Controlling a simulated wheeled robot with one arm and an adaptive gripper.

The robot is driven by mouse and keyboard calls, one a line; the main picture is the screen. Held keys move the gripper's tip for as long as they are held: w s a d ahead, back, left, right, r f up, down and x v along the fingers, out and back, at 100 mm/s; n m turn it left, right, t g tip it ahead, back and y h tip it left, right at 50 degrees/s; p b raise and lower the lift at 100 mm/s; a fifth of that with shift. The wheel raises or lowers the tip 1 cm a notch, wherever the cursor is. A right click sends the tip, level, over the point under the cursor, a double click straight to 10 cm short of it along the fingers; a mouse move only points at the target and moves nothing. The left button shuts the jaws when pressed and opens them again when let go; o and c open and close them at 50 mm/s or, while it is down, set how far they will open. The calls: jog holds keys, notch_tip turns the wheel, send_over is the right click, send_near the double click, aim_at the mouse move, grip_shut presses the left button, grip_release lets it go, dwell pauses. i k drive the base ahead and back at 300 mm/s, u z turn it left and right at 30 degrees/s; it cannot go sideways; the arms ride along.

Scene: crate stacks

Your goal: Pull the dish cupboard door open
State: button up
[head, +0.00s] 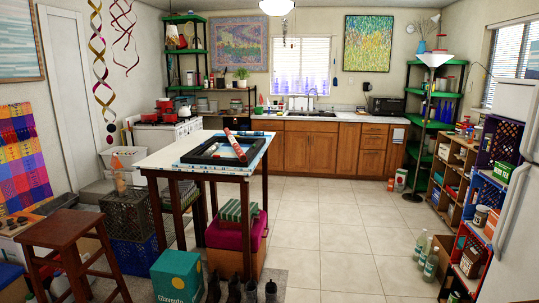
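A row of brown wooden cupboards (325,148) stands under the white counter along the far wall. Its doors look shut, including the door (347,149) right of the sink and the doors (298,150) beneath it. A narrower unit with drawers (373,141) stands to their right. I cannot tell which door is the dish cupboard's. Handles are too small to make out. The left end of the row is hidden behind the table. My gripper is not in view.
A white-topped table (160,152) with a dark blue-edged frame stands ahead left; a wooden stool (72,237) and teal box (177,276) are nearer. Shelves, bottles (431,264) and a white fridge (515,215) line the right. Tiled floor (330,215) is clear between.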

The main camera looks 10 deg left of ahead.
aim_at(275, 147)
jog(key=z, duration=0.25)
jog(key=i, duration=2.6)
jog(key=z, duration=0.2)
jog(key=i, duration=3.55)
jog(key=u, duration=0.2)
jog(key=i, duration=1.7)
jog(key=u, duration=0.7)
jog(key=i, duration=1.7)
jog(key=u, duration=1.75)
jog(key=i, duration=1.7)
jog(key=u, duration=0.7)
